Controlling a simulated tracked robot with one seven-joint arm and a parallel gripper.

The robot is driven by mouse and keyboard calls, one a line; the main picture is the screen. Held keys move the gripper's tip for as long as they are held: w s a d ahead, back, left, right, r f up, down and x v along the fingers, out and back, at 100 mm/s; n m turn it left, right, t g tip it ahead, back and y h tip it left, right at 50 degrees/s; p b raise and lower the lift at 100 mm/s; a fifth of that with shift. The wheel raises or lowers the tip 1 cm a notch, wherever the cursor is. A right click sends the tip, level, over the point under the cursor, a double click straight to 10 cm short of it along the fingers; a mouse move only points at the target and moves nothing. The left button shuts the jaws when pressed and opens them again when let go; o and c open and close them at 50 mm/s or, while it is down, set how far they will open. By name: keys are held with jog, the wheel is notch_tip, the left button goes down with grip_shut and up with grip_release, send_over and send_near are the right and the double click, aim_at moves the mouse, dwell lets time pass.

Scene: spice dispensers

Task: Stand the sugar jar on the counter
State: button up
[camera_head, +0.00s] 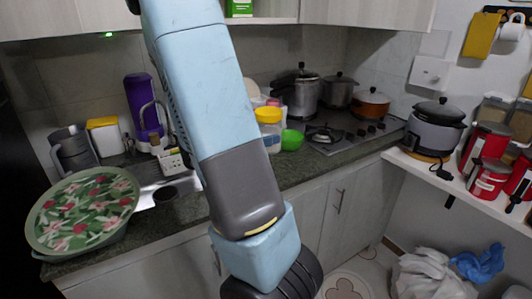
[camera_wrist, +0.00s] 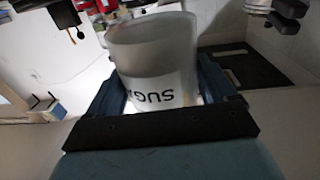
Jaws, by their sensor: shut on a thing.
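The sugar jar (camera_wrist: 155,62) is a frosted, clear-walled cylinder with a white label reading "SUGA", upside down in the wrist view. My gripper (camera_wrist: 165,82) is shut on the jar, with a dark blue finger on each side of it. The head view shows my arm crossing the middle, but the jar and the fingers do not show there. The dark stone counter (camera_head: 300,170) runs along the back wall in the head view.
A floral tray (camera_head: 85,210) covers the counter's left end, near the sink. A yellow-lidded container (camera_head: 268,116) and a green bowl (camera_head: 291,139) stand behind my arm. Pots (camera_head: 304,92) stand by the stove. A white shelf at right holds a cooker (camera_head: 436,125) and red canisters (camera_head: 489,178).

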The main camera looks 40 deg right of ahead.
jog(key=shift+w+d+f, duration=2)
jog(key=shift+w+f, duration=0.15)
jog(key=shift+f, duration=0.1)
jog(key=shift+w+d+f, duration=1.95)
jog(key=shift+w+f, duration=0.15)
jog(key=shift+f, duration=1.65)
jog(key=shift+f, duration=0.1)
jog(key=o, duration=1.4)
